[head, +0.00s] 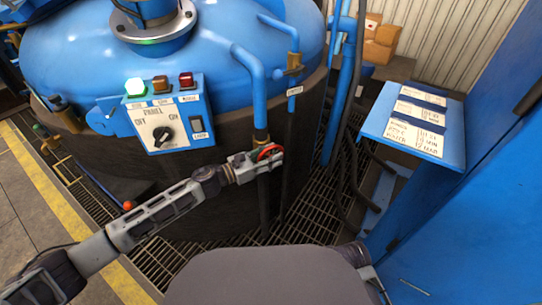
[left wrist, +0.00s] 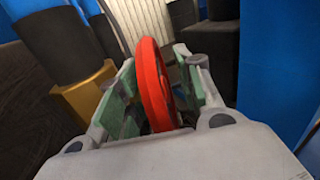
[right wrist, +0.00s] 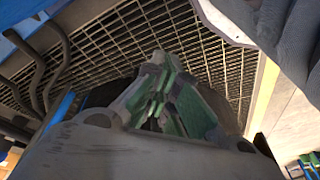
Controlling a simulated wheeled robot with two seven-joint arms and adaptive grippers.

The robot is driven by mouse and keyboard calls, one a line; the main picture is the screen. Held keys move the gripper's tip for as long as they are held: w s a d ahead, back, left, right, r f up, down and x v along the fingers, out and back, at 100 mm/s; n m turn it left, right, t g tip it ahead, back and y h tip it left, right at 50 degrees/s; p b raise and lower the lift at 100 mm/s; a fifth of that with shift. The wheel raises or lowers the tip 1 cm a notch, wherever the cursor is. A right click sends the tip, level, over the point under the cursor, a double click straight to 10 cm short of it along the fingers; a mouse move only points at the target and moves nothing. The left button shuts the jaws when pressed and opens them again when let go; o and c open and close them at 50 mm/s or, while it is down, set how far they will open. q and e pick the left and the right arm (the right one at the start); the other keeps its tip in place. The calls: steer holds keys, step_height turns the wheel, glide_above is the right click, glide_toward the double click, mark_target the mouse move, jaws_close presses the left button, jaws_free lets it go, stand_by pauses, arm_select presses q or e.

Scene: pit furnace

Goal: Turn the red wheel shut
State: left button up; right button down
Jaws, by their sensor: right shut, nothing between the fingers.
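The red wheel (head: 269,152) is a small handwheel on a brass valve at the foot of a blue pipe, on the front of the blue furnace. In the right wrist view my right gripper (right wrist: 160,90) is shut and empty, above the floor grating.
A control panel (head: 168,126) with lamps and a knob stands left of the wheel. Blue vertical pipes (head: 341,95) and dark hoses are to its right. A blue desk with label cards (head: 455,155) is at the right. Metal grating (head: 300,215) covers the floor below.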

arm_select(q)
jaws_close()
arm_select(e)
steer(key=shift+f, duration=0.15)
steer(key=shift+s, duration=0.1)
